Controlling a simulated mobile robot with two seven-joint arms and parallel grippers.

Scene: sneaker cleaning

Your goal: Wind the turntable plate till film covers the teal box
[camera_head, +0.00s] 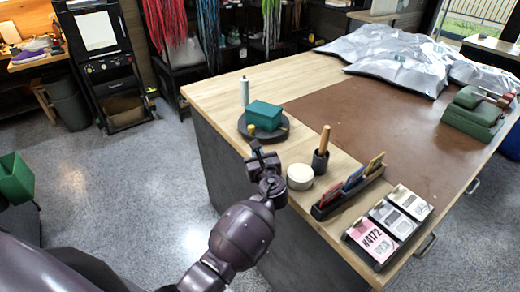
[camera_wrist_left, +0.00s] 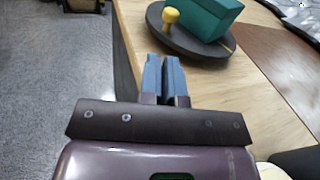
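The teal box (camera_head: 263,114) rests on the dark round turntable plate (camera_head: 278,134) near the table's left edge. A yellow knob (camera_head: 251,129) stands on the plate's near side. A slim white upright cylinder (camera_head: 244,92) stands just behind the box; I cannot tell whether it is a film roll. No film is discernible on the box. My left gripper (camera_head: 256,150) is in front of the plate, apart from the knob. In the left wrist view its blue fingers (camera_wrist_left: 164,78) are together and empty, with the knob (camera_wrist_left: 170,17) beyond them. My right gripper is not in view.
A white round container (camera_head: 300,177), a dark cup with a wooden handle (camera_head: 321,158), a card holder (camera_head: 348,190) and a tray of labelled cards (camera_head: 388,226) stand along the near edge. Silver bags (camera_head: 395,60) lie at the back. The brown mat (camera_head: 390,125) is mostly clear.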

